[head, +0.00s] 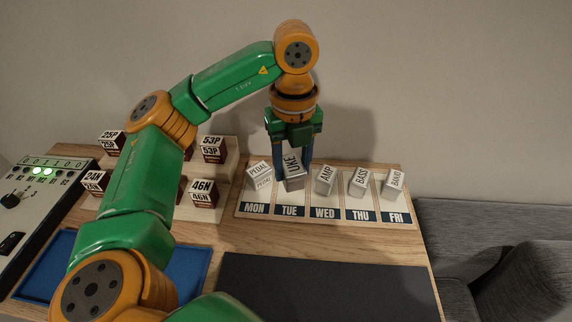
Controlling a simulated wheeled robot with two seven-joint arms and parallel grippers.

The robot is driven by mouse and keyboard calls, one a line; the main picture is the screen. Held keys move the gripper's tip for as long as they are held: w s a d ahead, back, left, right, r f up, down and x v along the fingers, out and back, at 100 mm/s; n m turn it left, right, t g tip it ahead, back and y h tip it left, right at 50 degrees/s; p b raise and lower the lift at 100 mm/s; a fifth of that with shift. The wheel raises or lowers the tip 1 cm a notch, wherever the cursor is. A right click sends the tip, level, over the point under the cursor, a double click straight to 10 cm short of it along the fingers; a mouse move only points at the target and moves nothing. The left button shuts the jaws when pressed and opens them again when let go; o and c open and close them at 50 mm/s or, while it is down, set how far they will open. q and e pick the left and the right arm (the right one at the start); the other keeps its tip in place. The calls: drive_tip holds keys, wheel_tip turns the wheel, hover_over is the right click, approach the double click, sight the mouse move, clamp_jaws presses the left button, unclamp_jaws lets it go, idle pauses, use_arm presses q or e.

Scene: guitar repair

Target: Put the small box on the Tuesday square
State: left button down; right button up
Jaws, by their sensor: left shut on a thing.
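My left gripper (293,156) points down over the TUE square (290,211) of the weekday board. It is shut on a small grey box marked UKE (292,172), one finger on each side. The box is upright, at or just above the TUE square; I cannot tell if it touches. Other small grey boxes stand on the board: PEDAL (259,175) at MON, AMP (325,180) at WED, BASS (358,182) at THU and BANJO (392,184) at FRI. My right gripper is not in view.
Dark red boxes with white labels, such as 46N (203,194) and 53P (212,149), stand on a stepped wooden rack at the left. A dark mat (330,290) and a blue tray (45,270) lie in front. A control panel (35,205) is far left.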

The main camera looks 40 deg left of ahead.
use_arm(q)
drive_tip(key=w+a+f, duration=0.1)
drive_tip(key=w+f, duration=0.1)
drive_tip(key=w+a+f, duration=0.1)
drive_tip(key=f, duration=0.1)
drive_tip(key=w+a+f, duration=0.1)
drive_tip(key=w+f, duration=0.1)
drive_tip(key=shift+w+a+f, duration=0.15)
drive_tip(key=shift+w+a, duration=0.2)
drive_tip(key=shift+a, duration=0.05)
drive_tip(key=f, duration=0.2)
drive_tip(key=f+p, duration=0.1)
drive_tip(key=shift+w+a+f, duration=0.2)
drive_tip(key=shift+f, duration=0.25)
drive_tip(key=shift+f, duration=0.15)
drive_tip(key=shift+c, duration=1.7)
unclamp_jaws()
wheel_tip(320, 180, up, 12)
drive_tip(key=shift+r, duration=0.25)
